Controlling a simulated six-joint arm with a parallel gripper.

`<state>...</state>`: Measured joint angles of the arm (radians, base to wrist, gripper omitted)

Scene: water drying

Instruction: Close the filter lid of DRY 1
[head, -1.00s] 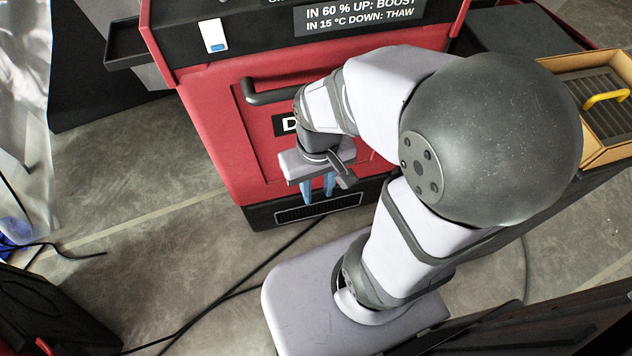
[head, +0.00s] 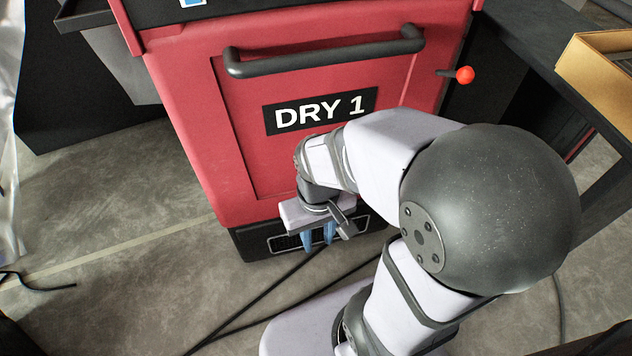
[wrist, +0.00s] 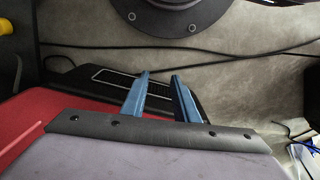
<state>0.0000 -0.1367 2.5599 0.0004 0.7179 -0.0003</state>
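The red DRY 1 machine (head: 215,150) stands ahead, with a black handle (head: 325,55) across its front door and a DRY 1 label (head: 320,110). A vent grille (head: 283,243) is in its black base; it also shows in the wrist view (wrist: 110,78). I cannot make out a filter lid for certain. My gripper (head: 318,243) points down in front of the lower part of the machine. Its two blue fingers (wrist: 160,95) are apart with nothing between them. My arm covers the machine's lower right part.
A lever with a red knob (head: 465,75) sticks out at the machine's right side. A dark table with a cardboard box (head: 590,70) stands at the right. Black cables (head: 245,310) lie on the floor, which is otherwise clear at the left.

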